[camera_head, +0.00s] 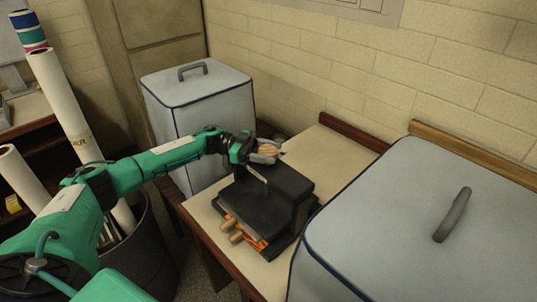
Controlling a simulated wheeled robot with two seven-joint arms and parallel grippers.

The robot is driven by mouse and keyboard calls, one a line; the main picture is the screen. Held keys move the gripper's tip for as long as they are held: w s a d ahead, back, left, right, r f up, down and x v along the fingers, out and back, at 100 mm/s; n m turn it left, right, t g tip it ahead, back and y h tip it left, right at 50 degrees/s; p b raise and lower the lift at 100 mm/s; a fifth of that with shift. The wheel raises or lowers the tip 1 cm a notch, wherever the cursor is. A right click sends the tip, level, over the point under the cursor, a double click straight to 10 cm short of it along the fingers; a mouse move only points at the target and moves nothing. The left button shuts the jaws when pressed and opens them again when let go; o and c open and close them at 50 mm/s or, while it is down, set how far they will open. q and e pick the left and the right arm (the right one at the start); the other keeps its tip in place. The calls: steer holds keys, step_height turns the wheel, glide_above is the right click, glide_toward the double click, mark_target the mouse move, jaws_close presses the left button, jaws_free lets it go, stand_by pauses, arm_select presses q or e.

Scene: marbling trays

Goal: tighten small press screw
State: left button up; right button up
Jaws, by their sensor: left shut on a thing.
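The small press is a dark black block-like body (282,186) on a pale tabletop in the middle of the head view. My left gripper (262,156) reaches in from the left above the press's back left part. It is shut on a light tan, wooden-looking piece (268,149) at the top of the press, which seems to be the screw's handle. The screw's shaft is hidden behind the gripper and the press top. My right gripper is not in view.
A grey covered box (185,95) stands behind left, and a larger one (400,230) fills the front right. A dark bin (140,240) with paper rolls stands left. Pale tabletop (325,150) is clear behind the press.

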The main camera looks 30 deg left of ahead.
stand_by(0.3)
arm_select(q)
steer(key=o, duration=1)
steer(key=shift+a, duration=0.25)
steer(key=s+a+b, duration=0.2)
steer(key=a+b, duration=0.2)
steer(key=a, duration=0.9)
steer(key=shift+s+b, duration=0.25)
steer(key=shift+b, duration=0.1)
